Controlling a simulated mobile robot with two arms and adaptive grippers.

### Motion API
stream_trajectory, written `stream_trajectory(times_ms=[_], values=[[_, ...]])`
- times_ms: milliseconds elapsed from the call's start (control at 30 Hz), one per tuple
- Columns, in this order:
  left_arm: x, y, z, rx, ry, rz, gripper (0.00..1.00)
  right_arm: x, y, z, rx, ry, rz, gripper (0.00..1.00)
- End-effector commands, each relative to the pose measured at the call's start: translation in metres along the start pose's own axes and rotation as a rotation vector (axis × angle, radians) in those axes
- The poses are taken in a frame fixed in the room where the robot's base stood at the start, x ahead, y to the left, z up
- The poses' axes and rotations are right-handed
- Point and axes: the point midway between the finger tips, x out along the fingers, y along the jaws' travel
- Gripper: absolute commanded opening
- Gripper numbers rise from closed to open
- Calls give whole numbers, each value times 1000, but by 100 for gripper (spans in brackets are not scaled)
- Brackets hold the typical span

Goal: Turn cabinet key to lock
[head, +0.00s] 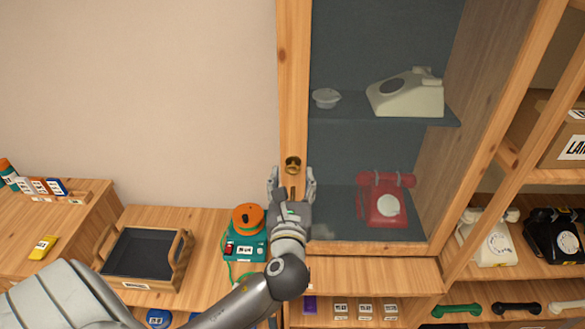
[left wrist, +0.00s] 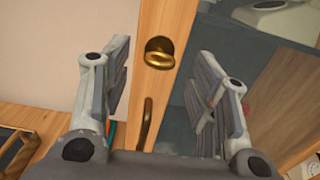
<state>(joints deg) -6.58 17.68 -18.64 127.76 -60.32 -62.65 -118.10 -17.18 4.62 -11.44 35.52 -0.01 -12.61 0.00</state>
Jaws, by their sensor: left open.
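The brass cabinet key (head: 292,163) sits in its lock on the wooden door frame (head: 294,80) of the glass cabinet. In the left wrist view the key (left wrist: 160,54) shows as a rounded brass bow, lying roughly crosswise, in front of a round plate. My left gripper (head: 292,178) is open and empty, just below and in front of the key. In the left wrist view its fingers (left wrist: 162,85) stand apart on either side of the door frame, with the key between and beyond them. A curved brass handle (left wrist: 147,122) is below the key. My right gripper is out of view.
Behind the glass are a cream phone (head: 408,95), a small pale dish (head: 325,98) and a red phone (head: 384,203). A teal device with an orange top (head: 248,220) stands close left of my wrist. A dark tray (head: 145,257) is further left.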

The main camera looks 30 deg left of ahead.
Motion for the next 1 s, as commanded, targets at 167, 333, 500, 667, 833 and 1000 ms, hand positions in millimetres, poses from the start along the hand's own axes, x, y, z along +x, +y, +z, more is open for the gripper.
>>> stream_trajectory(times_ms=[167, 333, 500, 667, 833, 1000], values=[[21, 0, 1, 2, -1, 0, 54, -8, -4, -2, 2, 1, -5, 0], [27, 0, 0, 0, 1, -1, 54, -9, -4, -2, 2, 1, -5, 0], [27, 0, -1, 0, 1, -1, 54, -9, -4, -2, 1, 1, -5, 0], [27, 0, -1, 0, 1, -1, 38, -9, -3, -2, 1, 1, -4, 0], [27, 0, -1, 0, 1, -1, 16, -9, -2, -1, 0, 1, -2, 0], [27, 0, -1, -2, 1, -1, 8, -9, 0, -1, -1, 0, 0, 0]])
